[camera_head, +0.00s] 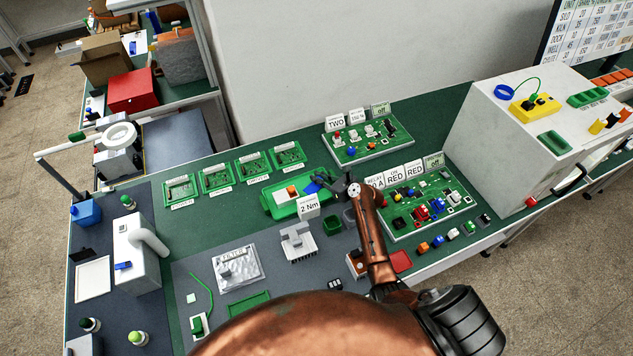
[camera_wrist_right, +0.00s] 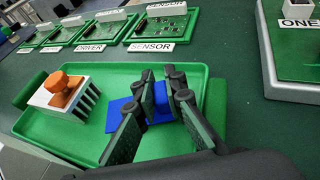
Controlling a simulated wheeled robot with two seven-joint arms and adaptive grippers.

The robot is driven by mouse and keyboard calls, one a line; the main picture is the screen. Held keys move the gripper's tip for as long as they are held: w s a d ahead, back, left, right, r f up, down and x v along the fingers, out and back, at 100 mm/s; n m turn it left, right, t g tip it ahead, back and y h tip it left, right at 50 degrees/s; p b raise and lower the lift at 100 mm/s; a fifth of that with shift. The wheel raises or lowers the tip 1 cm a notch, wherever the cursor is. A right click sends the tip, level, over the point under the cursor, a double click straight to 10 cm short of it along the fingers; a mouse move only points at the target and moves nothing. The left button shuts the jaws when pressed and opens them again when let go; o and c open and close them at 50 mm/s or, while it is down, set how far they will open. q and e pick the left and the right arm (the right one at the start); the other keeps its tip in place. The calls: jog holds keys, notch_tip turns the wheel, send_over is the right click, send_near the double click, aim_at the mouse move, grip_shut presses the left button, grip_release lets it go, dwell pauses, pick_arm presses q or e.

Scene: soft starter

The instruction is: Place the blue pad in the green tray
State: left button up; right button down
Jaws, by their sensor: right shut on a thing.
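The green tray (camera_head: 268,203) lies on the table's green mat, left of my right arm; in the wrist view its bare floor (camera_wrist_right: 90,130) shows. The blue pad (camera_head: 312,187) is at the tray's right end; in the wrist view the blue pad (camera_wrist_right: 118,107) shows on both sides of a finger. My right gripper (camera_head: 324,183) is shut on the blue pad, over the tray; its fingers (camera_wrist_right: 163,97) hide part of the pad. I cannot tell whether the pad touches the tray floor. My left gripper is not in view.
A finned white block with an orange knob (camera_wrist_right: 62,92) sits in the tray's left part. A "2 Nm" sign (camera_head: 309,207) stands in front of the tray. Small green boards (camera_head: 217,178) lie behind it. A populated panel (camera_head: 430,205) lies to the right.

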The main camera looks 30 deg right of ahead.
jog(key=shift+f, duration=0.1)
jog(key=shift+f, duration=0.15)
jog(key=c, duration=2)
grip_release()
jog(key=shift+s+d+r+p, duration=0.1)
jog(key=shift+s+r+p, duration=0.05)
jog(key=shift+r+p, duration=0.15)
jog(key=p+v, duration=0.9)
jog(key=v, duration=0.1)
jog(key=shift+s+r, duration=0.15)
jog(key=shift+s, duration=0.1)
jog(key=shift+s+d, duration=0.25)
jog(key=shift+s, duration=0.25)
